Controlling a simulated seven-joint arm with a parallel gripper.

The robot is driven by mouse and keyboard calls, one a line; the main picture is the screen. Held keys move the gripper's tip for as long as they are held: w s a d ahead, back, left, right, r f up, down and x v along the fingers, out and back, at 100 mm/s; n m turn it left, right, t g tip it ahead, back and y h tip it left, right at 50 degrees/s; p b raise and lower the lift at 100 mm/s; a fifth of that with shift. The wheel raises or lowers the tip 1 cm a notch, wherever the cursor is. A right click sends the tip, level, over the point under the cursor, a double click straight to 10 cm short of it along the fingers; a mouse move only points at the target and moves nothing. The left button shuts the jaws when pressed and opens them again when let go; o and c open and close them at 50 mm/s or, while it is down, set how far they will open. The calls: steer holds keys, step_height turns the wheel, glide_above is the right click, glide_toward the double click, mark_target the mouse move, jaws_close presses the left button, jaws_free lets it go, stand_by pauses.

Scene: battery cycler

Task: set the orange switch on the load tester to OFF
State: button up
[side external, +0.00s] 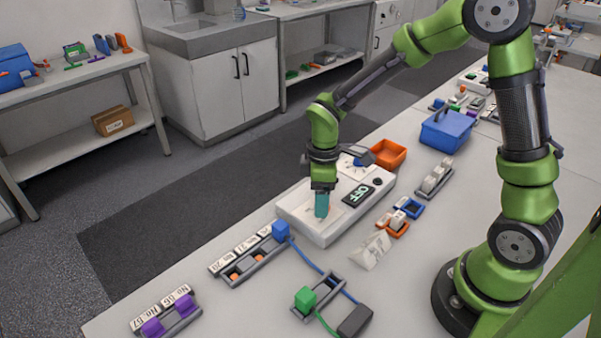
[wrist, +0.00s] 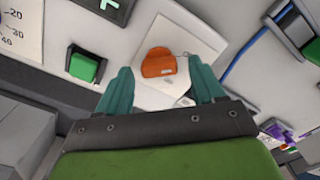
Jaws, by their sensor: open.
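The load tester (side external: 319,232) is a long white box on the bench in the side external view, with a dark display (side external: 358,195) whose letters appear to read OFF. The orange switch (wrist: 158,62) shows in the wrist view on a pale square plate (wrist: 180,42). My gripper (side external: 321,213) points down over the near left part of the tester. In the wrist view my gripper (wrist: 160,68) is open, with its teal fingers on either side of the orange switch and visible gaps to it. In the side view the fingers mostly hide the switch.
An orange bin (side external: 388,153) and a blue box (side external: 446,130) stand behind the tester. Racks with a blue block (side external: 281,230) and a green block (side external: 305,299) lie in front, with cables between. A crumpled clear bag (side external: 371,250) lies close to the tester's right side.

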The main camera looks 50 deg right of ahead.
step_height(320, 180, up, 17)
stand_by(0.5)
steer(key=s+r+m+t+y, duration=0.2)
steer(key=s+m+t, duration=0.5)
steer(key=s+m, duration=0.5)
steer(key=shift+s+d, duration=0.15)
steer(key=shift+s, duration=0.25)
stand_by(0.7)
